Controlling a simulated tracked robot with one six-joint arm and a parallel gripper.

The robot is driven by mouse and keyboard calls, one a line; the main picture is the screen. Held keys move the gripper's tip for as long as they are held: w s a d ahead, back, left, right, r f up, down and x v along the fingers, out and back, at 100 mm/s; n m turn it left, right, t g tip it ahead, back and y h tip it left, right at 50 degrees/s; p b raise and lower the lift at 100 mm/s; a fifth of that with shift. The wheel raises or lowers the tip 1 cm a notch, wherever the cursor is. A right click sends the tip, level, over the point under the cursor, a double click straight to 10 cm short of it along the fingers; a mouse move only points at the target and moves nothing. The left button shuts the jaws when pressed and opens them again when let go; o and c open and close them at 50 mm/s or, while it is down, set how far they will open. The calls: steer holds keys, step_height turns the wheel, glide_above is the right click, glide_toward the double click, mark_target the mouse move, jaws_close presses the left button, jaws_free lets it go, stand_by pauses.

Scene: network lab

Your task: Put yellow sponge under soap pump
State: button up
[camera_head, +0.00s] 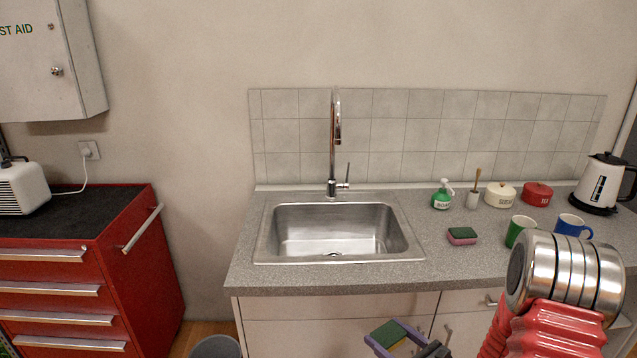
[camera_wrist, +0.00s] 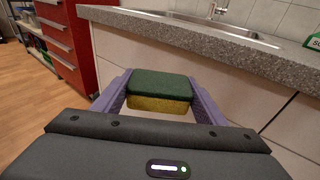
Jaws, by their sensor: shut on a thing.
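My gripper (camera_wrist: 160,97) is shut on the yellow sponge (camera_wrist: 160,103), which has a dark green scouring top. In the wrist view the purple fingers clasp it at its two sides. In the head view my gripper (camera_head: 398,338) and the sponge (camera_head: 388,334) are at the bottom, in front of the cabinet and lower than the counter edge. The soap pump (camera_head: 441,199) is a green bottle with a white label and white pump head, upright on the counter right of the sink.
A pink and green sponge (camera_head: 462,236) lies on the counter in front of the pump. A brush in a holder (camera_head: 472,200), a cream pot (camera_head: 499,195), a red pot (camera_head: 537,193), a green mug (camera_head: 518,230), a blue mug (camera_head: 571,226) and a kettle (camera_head: 601,184) stand rightward. The sink (camera_head: 335,232) is left.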

steer(key=shift+s+a+f+m+t+h, duration=0.25)
steer(key=shift+s+m+t+h, duration=0.25)
steer(key=shift+h, duration=0.2)
steer(key=shift+s+a, duration=0.15)
steer(key=shift+a, duration=0.2)
steer(key=shift+a+r, duration=0.15)
steer(key=shift+a, duration=0.25)
